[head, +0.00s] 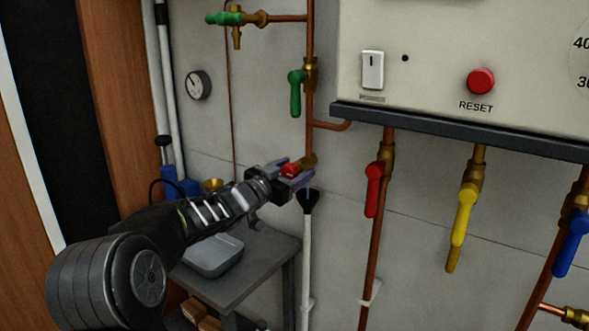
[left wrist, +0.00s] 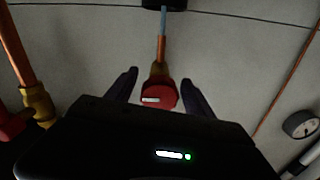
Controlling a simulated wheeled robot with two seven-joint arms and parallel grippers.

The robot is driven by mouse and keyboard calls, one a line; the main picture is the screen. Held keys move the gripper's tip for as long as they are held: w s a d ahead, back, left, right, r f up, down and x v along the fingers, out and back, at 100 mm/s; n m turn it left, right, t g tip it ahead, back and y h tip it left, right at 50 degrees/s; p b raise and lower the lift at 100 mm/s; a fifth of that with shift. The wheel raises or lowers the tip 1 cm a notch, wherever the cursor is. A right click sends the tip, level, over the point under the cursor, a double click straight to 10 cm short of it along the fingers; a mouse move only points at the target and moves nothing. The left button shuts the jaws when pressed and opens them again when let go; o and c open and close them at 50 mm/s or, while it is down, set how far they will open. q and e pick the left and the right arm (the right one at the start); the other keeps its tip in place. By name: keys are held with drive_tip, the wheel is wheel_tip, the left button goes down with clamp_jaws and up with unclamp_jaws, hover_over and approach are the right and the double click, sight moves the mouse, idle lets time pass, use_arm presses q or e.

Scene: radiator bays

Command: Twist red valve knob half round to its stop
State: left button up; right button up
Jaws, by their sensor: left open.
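The red valve knob (head: 290,170) sits on a brass fitting at the lower end of a copper pipe, on the grey panelled wall. In the left wrist view the round red knob (left wrist: 158,95) has a pale mark on its face, left of centre. My left gripper (head: 295,176) is open, with its fingers on either side of the knob. In the left wrist view the fingertips of my left gripper (left wrist: 160,84) show gaps to the knob on both sides. My right gripper is not in view.
A red lever valve (head: 373,190), a yellow lever (head: 462,213) and a blue lever (head: 572,241) hang to the right, below the white boiler panel (head: 430,60). A black funnel on a white pipe (head: 307,215) stands just below the knob. A grey shelf (head: 262,262) is below my arm.

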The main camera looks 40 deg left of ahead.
use_arm(q)
drive_tip(key=shift+w, duration=0.1)
drive_tip(key=shift+c, duration=0.4)
clamp_jaws()
drive_tip(key=shift+m, duration=0.4)
drive_tip(key=m+b, duration=0.2)
drive_tip(key=m, duration=0.1)
drive_tip(key=shift+f, duration=0.1)
drive_tip(key=m+b, duration=0.2)
drive_tip(key=m, duration=0.3)
drive_tip(key=m+b, duration=0.2)
drive_tip(key=m, duration=0.2)
drive_tip(key=m+b, duration=0.2)
drive_tip(key=m, duration=0.3)
idle(0.3)
idle(0.4)
